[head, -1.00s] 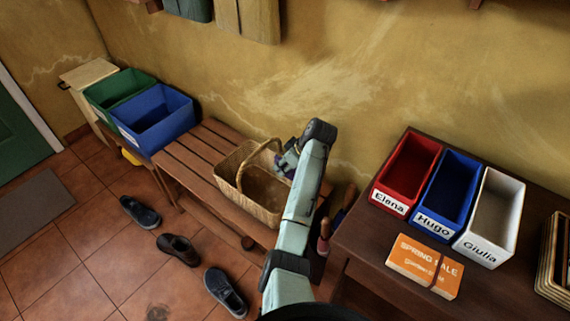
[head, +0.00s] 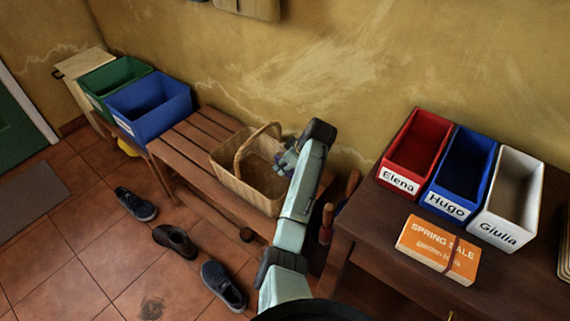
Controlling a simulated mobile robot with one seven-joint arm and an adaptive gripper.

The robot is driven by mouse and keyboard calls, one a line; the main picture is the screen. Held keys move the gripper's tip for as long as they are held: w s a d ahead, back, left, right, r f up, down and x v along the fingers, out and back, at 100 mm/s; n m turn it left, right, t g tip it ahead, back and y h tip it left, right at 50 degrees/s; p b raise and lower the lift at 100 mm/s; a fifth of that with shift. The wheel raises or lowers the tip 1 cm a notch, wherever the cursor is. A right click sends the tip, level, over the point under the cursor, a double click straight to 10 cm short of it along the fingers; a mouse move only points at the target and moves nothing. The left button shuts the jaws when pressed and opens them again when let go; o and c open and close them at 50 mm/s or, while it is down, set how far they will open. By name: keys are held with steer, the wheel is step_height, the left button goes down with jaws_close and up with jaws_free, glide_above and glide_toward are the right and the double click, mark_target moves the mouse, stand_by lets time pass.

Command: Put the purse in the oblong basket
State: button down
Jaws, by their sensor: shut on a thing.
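The oblong wicker basket (head: 236,184) with an arched handle stands on the slatted wooden bench, and its visible inside looks empty. My gripper (head: 287,160) is at the basket's right back side, by the rim, partly hidden behind my own arm. It is shut on a small purplish thing, which looks like the purse; only a little of it shows between the fingers. I cannot tell whether it is over the basket's opening or just beyond the rim.
Blue (head: 152,106) and green (head: 113,77) bins stand left of the basket. Red (head: 417,148), blue (head: 461,172) and white (head: 508,197) labelled boxes and an orange sale pack (head: 437,248) sit on the right table. Several shoes (head: 222,285) lie on the floor.

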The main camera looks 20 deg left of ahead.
steer(key=c, duration=1.1)
jaws_free()
steer(key=v, duration=1.2)
steer(key=shift+a, duration=0.1)
